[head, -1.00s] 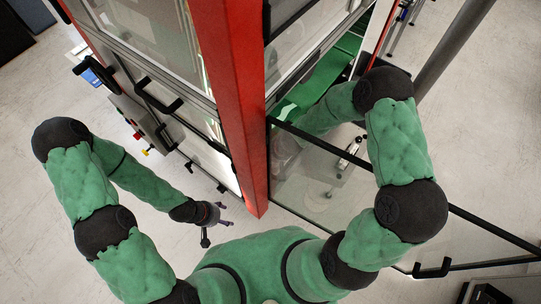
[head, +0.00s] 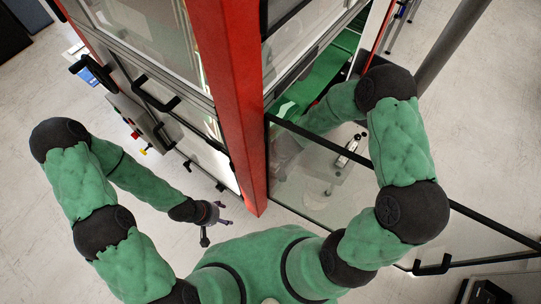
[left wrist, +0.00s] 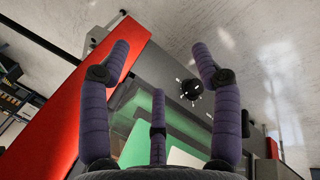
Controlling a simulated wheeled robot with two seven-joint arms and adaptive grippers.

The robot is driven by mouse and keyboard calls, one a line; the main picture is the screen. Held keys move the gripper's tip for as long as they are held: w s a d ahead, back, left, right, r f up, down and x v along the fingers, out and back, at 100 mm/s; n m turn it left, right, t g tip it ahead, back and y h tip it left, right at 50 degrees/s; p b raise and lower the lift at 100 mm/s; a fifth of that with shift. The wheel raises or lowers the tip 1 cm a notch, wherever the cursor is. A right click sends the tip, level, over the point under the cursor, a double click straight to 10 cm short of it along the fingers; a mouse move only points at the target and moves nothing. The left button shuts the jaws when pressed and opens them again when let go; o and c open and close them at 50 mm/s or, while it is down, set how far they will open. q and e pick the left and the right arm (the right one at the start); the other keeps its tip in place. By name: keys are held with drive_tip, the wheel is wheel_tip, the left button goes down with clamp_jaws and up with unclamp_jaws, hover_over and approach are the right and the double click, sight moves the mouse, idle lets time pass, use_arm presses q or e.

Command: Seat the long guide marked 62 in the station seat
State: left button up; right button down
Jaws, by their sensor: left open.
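My left gripper (head: 221,213) hangs beside the red post, outside the machine, with its dark purple fingers apart. The left wrist view shows the same gripper (left wrist: 160,60) open with nothing between its fingers. My right forearm reaches into the machine behind the glass door, and its far end passes behind the red post. I cannot make out the right gripper or anything it may hold. I cannot pick out the long guide marked 62 or the station seat in either view.
The red post (head: 228,100) stands close to my left gripper. A framed glass door (head: 320,195) stands open across the front right. A green surface (head: 315,85) shows inside the machine. A control box (head: 135,118) with buttons is on the left side. Floor is clear at lower left.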

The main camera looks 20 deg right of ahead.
drive_tip(key=shift+f+b, duration=0.4)
drive_tip(key=shift+f, duration=0.05)
idle(0.4)
drive_tip(key=c, duration=0.8)
unclamp_jaws()
drive_tip(key=shift+o, duration=0.5)
drive_tip(key=shift+s, duration=0.1)
